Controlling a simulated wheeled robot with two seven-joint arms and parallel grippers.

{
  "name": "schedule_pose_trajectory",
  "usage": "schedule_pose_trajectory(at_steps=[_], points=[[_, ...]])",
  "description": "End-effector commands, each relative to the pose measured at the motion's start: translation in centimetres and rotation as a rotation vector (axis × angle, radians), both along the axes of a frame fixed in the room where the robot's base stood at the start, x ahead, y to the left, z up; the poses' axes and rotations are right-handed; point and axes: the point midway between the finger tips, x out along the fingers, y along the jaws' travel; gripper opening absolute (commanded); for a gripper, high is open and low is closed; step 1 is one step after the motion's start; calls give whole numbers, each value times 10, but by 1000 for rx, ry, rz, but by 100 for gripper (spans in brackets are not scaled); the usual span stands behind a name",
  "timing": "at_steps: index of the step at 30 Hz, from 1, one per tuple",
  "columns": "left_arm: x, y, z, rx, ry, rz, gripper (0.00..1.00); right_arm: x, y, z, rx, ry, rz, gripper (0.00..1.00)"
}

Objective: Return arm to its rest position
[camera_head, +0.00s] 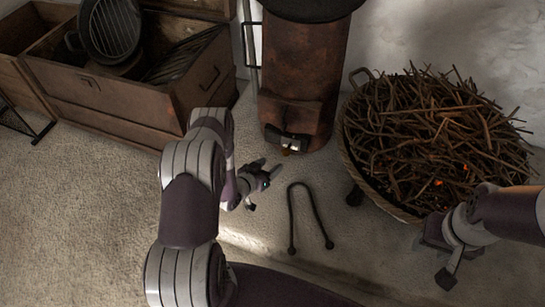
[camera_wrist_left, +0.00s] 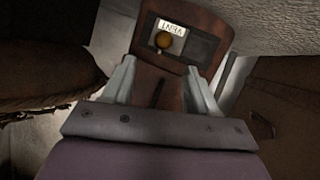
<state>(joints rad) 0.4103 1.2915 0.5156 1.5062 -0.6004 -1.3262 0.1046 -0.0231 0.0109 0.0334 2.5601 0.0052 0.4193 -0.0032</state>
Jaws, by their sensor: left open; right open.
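My left arm reaches in from the left in the head view. Its left gripper (camera_head: 265,184) is open and empty, above the floor in front of the rusty stove (camera_head: 300,75). In the left wrist view the two fingers of this gripper (camera_wrist_left: 162,88) stand apart, facing the stove's vent plate with its round brass knob (camera_wrist_left: 163,40). Nothing shows between the fingers. My right gripper (camera_head: 446,262) is open and empty at the lower right, by the front rim of the basket of twigs (camera_head: 440,130).
Black tongs (camera_head: 291,220) lie on the floor right of my left gripper. A wooden chest (camera_head: 130,105) with a grill pan (camera_head: 112,30) in it stands at the upper left. A few twigs glow orange in the basket. The floor at lower left is clear.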

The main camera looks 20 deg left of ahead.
Motion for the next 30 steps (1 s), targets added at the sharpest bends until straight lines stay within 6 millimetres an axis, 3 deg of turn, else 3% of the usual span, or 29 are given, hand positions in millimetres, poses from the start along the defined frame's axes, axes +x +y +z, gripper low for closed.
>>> schedule_pose_trajectory(at_steps=[7, 10, 13, 15, 17, 22, 27, 30], points=[[0, 0, -1, 4, 6, -2, 58, 0, 0, 0, 0, 0, 0, 43], [-10, 2, -21, 31, 109, -2, 58, 0, 0, 0, 0, 0, 0, 43], [-50, 4, -58, 60, 354, 20, 58, 0, 0, 0, 0, 0, 0, 43], [-80, 13, -59, 99, 578, 45, 58, 0, 0, 3, 0, 0, 0, 43], [-102, 18, -37, 135, 755, 60, 58, 0, 0, 10, 0, 0, 0, 43], [-156, 8, 85, 199, 1127, 87, 58, 0, 0, 29, 0, 0, 0, 43], [-202, -24, 200, 209, 1281, 85, 58, 0, 0, 46, 0, 0, 0, 43], [-223, -44, 258, 211, 1285, 72, 58, 0, 0, 56, 0, 0, 0, 43]])
